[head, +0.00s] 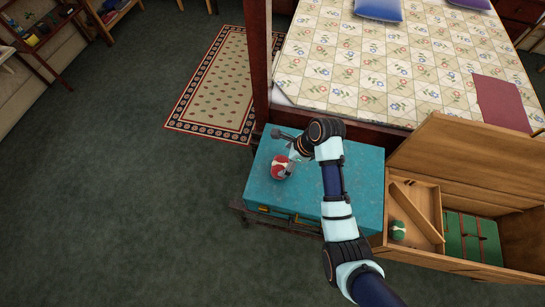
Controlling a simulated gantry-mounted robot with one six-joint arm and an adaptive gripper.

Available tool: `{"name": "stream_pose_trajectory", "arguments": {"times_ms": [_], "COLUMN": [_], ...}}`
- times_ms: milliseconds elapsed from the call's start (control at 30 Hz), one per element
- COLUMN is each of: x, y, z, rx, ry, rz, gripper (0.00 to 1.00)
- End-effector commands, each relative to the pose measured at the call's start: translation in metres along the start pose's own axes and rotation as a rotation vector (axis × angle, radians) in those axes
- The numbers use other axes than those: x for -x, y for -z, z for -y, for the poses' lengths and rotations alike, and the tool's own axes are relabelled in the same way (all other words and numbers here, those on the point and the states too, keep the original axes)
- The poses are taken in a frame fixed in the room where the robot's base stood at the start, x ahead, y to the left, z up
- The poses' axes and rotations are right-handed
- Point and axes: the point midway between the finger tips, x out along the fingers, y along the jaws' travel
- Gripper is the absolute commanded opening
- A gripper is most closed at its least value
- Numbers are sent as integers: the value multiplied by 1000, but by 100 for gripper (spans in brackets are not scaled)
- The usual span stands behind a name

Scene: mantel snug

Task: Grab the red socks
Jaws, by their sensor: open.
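The red socks (281,168), a rolled red bundle with a white band, lie on top of the teal chest (262,190), towards its left side. My wrist partly covers the area to the right of the socks. I cannot tell the exact height of the gripper above the chest.
An open wooden chest (430,255) stands right of the teal chest, with a green-and-white bundle (398,230) in its tray. A bed with a floral quilt (370,65) and a bedpost (257,60) stand behind. A patterned rug (215,85) and clear carpet lie left.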

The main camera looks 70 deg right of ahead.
Motion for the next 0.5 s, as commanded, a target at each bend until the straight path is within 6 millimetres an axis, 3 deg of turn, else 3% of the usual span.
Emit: {"name": "stream_pose_trajectory", "arguments": {"times_ms": [100, 267, 500], "x": [-18, -23, -64], "y": [1, 1, 4], "z": [-1, -1, -2], "rx": [3, 4, 6], "ry": [-1, 0, 0], "rz": [0, 0, -1], "gripper": [100, 100, 100]}}
